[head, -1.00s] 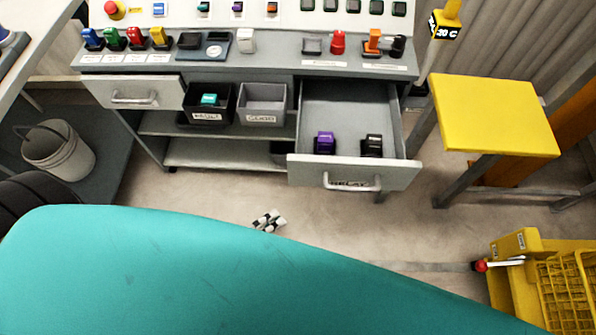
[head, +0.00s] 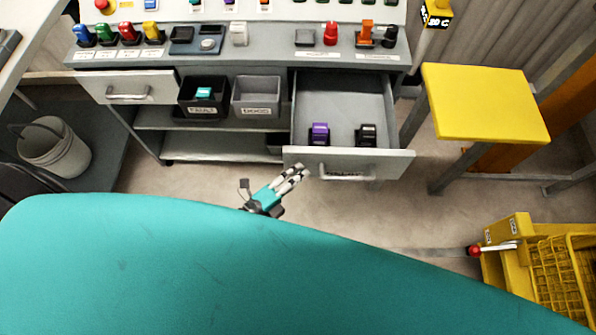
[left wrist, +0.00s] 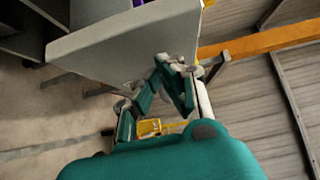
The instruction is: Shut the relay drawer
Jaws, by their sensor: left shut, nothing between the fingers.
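The relay drawer (head: 390,162) is open under the right part of the grey console in the head view. It holds a purple relay (head: 319,133) and a black relay (head: 367,134). Its front has a pale bar handle (head: 347,176). My left gripper (head: 301,171) is shut and empty, close to the left end of the drawer front; I cannot tell whether it touches. In the left wrist view, the closed fingers (left wrist: 168,62) are near the drawer's pale front panel (left wrist: 125,38). My right gripper is not in view.
A closed drawer (head: 95,88) is at the left of the console. Black and grey bins (head: 257,97) stand on a shelf between. A yellow-topped stool (head: 485,103) is right of the open drawer, and a yellow cart (head: 510,260) is at lower right. Floor before the drawer is clear.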

